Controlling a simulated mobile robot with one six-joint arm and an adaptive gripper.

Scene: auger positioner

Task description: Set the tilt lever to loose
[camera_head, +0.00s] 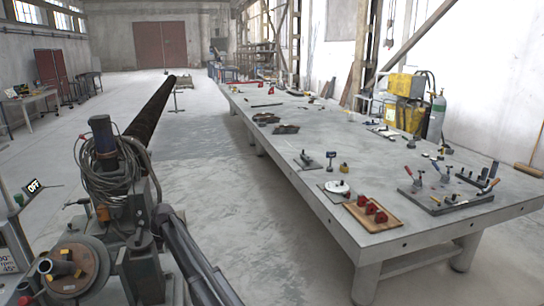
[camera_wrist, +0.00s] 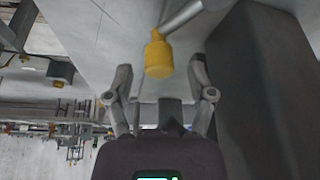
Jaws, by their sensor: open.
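In the wrist view my gripper (camera_wrist: 161,66) is open. A yellow cylindrical knob (camera_wrist: 158,56) on the end of a grey rod (camera_wrist: 185,14) sits between and slightly beyond the fingertips. I see a gap on each side of it, and contact is not visible. The knob looks like a lever handle, but no label shows that it is the tilt lever. In the head view the positioner machine (camera_head: 118,215) stands at lower left with coiled cables. My gripper cannot be made out there.
A large dark block (camera_wrist: 254,90) stands close to the right finger in the wrist view. Open floor (camera_head: 225,185) lies between machine and table.

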